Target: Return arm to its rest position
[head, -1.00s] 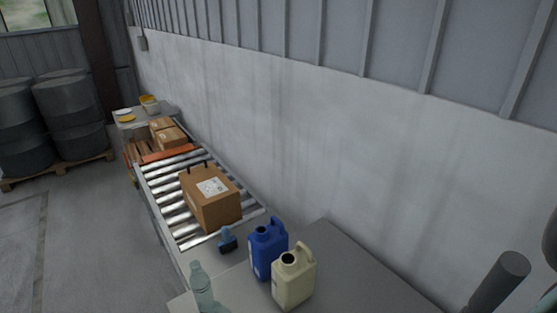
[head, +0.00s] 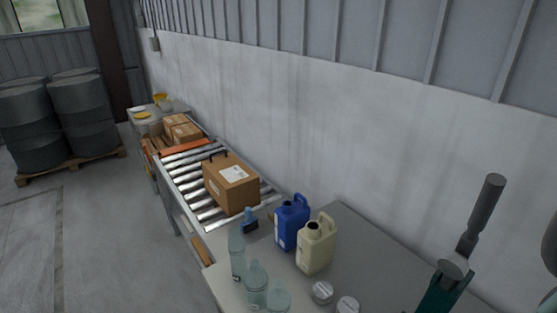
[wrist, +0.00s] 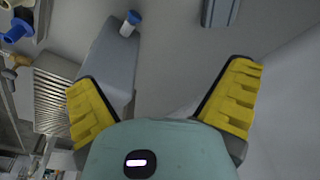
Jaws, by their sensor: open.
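My gripper (wrist: 163,78) shows in the wrist view with its two yellow ridged fingers spread wide apart. It is open, and nothing is between the fingers. The teal gripper body fills the bottom middle of that view. No yellow fingers show in the head view. A dark cylinder and a teal part stand at the lower right of the head view; I cannot tell whether they belong to my arm.
A grey bench (head: 350,227) carries a blue jug (head: 291,225), a cream jug (head: 315,248), clear bottles (head: 257,290) and round lids (head: 322,292). A roller conveyor (head: 185,183) holds a cardboard box (head: 232,188). A wall runs behind; floor at left is open. Drums (head: 85,115) stand far left.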

